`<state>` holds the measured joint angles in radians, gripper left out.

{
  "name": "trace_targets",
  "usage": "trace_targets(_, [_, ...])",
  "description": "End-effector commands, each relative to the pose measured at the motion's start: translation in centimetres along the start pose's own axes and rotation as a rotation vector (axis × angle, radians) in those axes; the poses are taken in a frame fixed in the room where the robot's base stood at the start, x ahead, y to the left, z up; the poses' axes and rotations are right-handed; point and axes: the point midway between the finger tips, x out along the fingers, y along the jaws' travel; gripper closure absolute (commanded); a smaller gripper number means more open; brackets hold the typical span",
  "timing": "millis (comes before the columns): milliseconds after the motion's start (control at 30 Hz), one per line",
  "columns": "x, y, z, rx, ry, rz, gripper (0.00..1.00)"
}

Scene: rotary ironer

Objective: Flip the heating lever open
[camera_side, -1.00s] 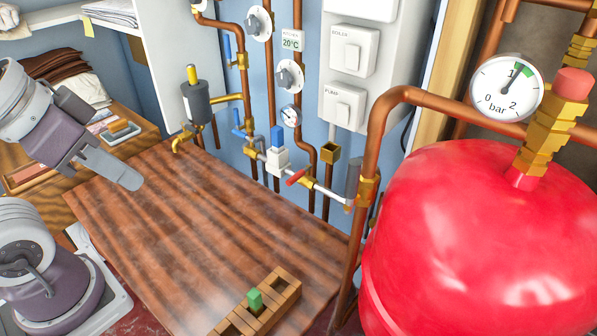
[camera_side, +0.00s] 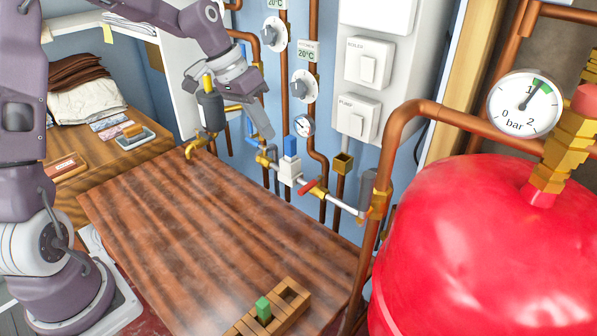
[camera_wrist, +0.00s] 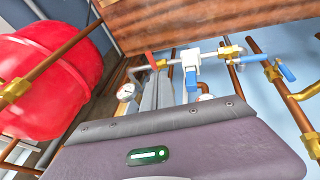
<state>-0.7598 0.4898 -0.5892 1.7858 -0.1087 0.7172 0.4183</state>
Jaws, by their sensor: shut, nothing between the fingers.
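No label marks a heating lever, so I cannot tell which handle it is. A red lever (camera_side: 308,187) sits on the pipe right of a white valve block with a blue cap (camera_side: 290,168). A blue lever (camera_side: 249,126) is left of that block. In the wrist view I see the red lever (camera_wrist: 150,58), the white block (camera_wrist: 190,66) and blue levers (camera_wrist: 286,72) at the right. My gripper (camera_side: 266,133) is shut and empty, pointing down in front of the pipes, above and left of the block. Its fingers (camera_wrist: 157,82) show in the wrist view, below the red lever in the picture.
A wooden bench (camera_side: 200,225) lies below the pipes, with a slotted wooden holder (camera_side: 280,310) at its front. A red tank (camera_side: 490,250) and copper pipe (camera_side: 378,165) bound the right. A small gauge (camera_side: 304,125) and dials (camera_side: 304,87) are close to my gripper.

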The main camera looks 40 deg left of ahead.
Motion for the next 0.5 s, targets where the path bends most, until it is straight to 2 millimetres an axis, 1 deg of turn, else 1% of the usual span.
trace_targets(33, [0.6,-1.0,-0.6,-0.018,0.013,0.028,1.00])
trace_targets(167, [1.2,-2.1,-1.5,-0.034,0.036,0.064,1.00])
trace_targets(500, [1.4,-2.2,-1.6,-0.035,0.037,0.067,1.00])
